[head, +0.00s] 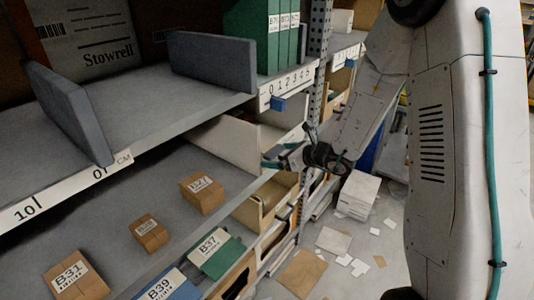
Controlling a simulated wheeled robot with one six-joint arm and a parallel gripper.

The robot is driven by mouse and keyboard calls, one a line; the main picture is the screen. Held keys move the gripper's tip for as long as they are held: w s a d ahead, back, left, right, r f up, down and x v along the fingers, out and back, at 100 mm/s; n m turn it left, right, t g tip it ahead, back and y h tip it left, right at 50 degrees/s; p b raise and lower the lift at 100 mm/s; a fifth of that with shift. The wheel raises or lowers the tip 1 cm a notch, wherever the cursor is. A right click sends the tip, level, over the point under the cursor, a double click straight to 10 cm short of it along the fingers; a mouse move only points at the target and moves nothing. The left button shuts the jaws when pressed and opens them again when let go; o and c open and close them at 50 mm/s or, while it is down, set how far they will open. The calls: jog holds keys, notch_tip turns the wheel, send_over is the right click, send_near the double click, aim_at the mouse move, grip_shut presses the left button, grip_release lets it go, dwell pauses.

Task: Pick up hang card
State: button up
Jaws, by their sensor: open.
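No item is clearly recognisable as the hang card. A green flat piece labelled B37 (217,258) and a blue one labelled B39 (168,286) lie at the front of the lower shelf. My gripper (276,161) is at the end of my arm in the middle of the view, beside the racking upright and a pale divider panel (228,142). It looks small and partly dark. It is open, with nothing seen between its fingers. The green and blue pieces are below and left of it, apart from it.
The lower shelf (115,218) holds small brown boxes, including B31 (77,280) and another (202,194). The upper shelf has grey dividers (213,61) and green binders (262,35). A perforated upright (318,50) stands near my arm. Papers and a white stack (358,192) lie on the floor.

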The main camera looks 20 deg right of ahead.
jog(key=shift+x, duration=0.75)
jog(key=c, duration=1)
jog(key=shift+r, duration=0.1)
